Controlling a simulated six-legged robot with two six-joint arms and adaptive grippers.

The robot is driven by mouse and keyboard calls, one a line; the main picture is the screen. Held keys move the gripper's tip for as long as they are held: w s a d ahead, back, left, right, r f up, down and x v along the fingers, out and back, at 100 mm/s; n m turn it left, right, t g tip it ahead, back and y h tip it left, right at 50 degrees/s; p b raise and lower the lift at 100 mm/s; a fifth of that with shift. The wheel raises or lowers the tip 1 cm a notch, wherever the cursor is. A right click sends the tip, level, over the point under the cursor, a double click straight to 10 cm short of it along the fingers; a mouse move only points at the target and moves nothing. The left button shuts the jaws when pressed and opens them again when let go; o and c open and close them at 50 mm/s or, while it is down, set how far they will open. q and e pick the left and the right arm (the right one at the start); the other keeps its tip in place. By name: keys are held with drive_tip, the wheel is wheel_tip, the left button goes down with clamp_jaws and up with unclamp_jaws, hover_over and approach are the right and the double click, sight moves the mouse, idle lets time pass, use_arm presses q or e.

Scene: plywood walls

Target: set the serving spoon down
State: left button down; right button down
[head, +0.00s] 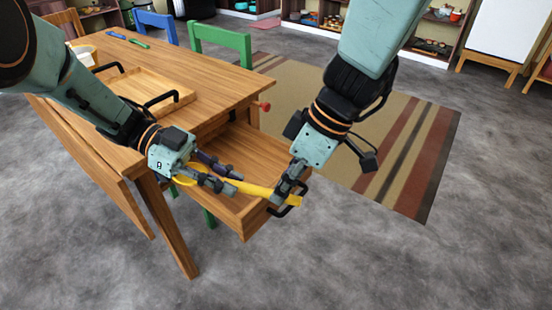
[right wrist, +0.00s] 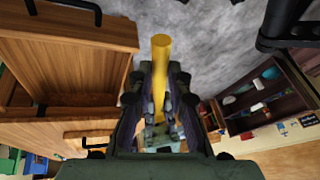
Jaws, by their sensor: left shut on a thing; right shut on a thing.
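The yellow serving spoon (head: 252,189) is held up above the open wooden drawer (head: 240,228), spanning between my two grippers. My left gripper (head: 228,180) is shut on its left part. My right gripper (head: 284,192) is shut on its right part, near the drawer's front edge. In the right wrist view, a yellow end of the spoon (right wrist: 161,52) sticks out beyond the right gripper (right wrist: 160,85).
The wooden table (head: 215,82) carries a wooden tray (head: 150,88) with black handles, and blue and green utensils (head: 127,38) at the back. A black drawer handle (head: 285,210) is close under my right gripper. Green (head: 222,42) and blue (head: 155,24) chairs stand behind.

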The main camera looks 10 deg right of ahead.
use_arm(q)
drive_tip(key=c, duration=1.2)
unclamp_jaws()
